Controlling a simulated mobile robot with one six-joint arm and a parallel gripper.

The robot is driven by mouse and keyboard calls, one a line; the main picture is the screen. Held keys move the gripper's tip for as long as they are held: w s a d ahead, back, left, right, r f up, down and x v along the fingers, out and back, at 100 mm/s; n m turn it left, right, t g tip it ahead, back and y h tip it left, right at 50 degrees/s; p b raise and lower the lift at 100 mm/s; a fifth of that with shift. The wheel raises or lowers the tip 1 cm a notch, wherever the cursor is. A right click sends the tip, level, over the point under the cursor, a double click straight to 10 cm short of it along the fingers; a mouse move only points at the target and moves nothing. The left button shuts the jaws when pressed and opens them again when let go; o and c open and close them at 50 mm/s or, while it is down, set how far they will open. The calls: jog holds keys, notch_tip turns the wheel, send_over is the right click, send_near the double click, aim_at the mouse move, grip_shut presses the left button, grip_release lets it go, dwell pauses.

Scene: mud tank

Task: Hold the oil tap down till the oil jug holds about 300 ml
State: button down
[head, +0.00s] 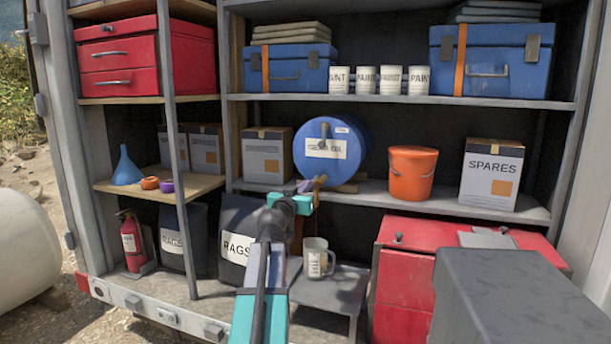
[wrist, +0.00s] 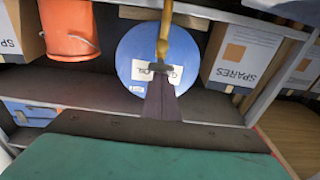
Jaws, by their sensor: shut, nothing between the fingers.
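The blue oil drum (head: 359,160) lies on its side on the middle shelf, its label facing me. Its brass tap (head: 319,184) sticks out at the front. My gripper (head: 305,187) is shut and empty, its fingertips at the tap. In the wrist view, which is upside down, the dark fingertips (wrist: 162,72) overlap the tap's end (wrist: 163,45); whether they press it I cannot tell. The oil jug (head: 314,262), pale with markings, stands upright on a grey stand below the tap. A thin line seems to run from tap to jug. The oil level is too small to read.
An orange bucket (head: 412,175) and a spares box (head: 491,174) stand right of the drum. Rags bags (head: 238,235) are left of the stand (head: 335,290). A red cabinet (head: 405,260) is at the right. Paint tins (head: 365,80) line the upper shelf.

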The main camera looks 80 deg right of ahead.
dwell(0.8)
jog(key=shift+r, duration=0.1)
jog(key=w+a+r+p, duration=0.1)
jog(key=w+a+r, duration=0.1)
jog(key=a, duration=0.9)
jog(key=shift+r, duration=0.45)
jog(key=shift+w, duration=0.1)
dwell(0.4)
